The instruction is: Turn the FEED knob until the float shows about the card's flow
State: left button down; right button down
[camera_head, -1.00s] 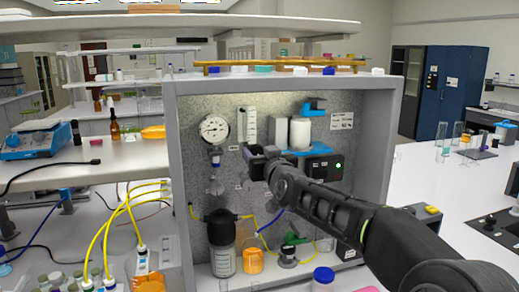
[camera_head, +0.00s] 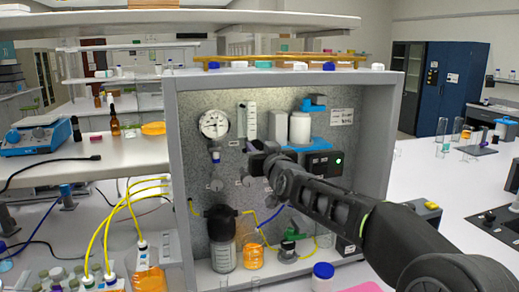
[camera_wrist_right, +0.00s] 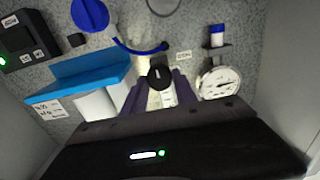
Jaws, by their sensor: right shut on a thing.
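The black FEED knob (camera_wrist_right: 160,77) shows in the right wrist view, with a pale pointer line on its face. The two dark fingers of my right gripper (camera_wrist_right: 160,88) are on either side of it, shut on it. In the head view my right gripper (camera_head: 259,158) is at the panel just below the flow tube (camera_head: 251,121) and hides the knob. The tube is upright with a pale scale; its float is too small to read. A small white card (camera_head: 342,117) with unreadable print is on the panel at upper right. My left gripper is not in view.
A round gauge (camera_head: 214,124) is left of the tube. A blue bracket (camera_head: 309,145) with white cylinders and a black display box (camera_head: 324,164) are close on the right. A dark-capped bottle (camera_head: 222,246) and an orange beaker (camera_head: 252,256) stand below.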

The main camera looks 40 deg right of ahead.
jog(key=shift+m+b, duration=0.3)
jog(key=shift+f+m+b, duration=0.1)
jog(key=shift+m+b, duration=0.75)
jog(key=shift+m, duration=0.35)
jog(key=m+b, duration=0.1)
jog(key=m, duration=0.3)
jog(key=shift+d+b, duration=0.1)
jog(key=shift+b, duration=0.25)
jog(key=m+b, duration=0.1)
jog(key=m, duration=0.4)
jog(key=shift+m, duration=0.4)
jog(key=shift+d+f+m+b, duration=0.1)
jog(key=shift+m+b, duration=0.4)
jog(key=shift+m, duration=2.1)
jog(key=c, duration=1)
grip_release()
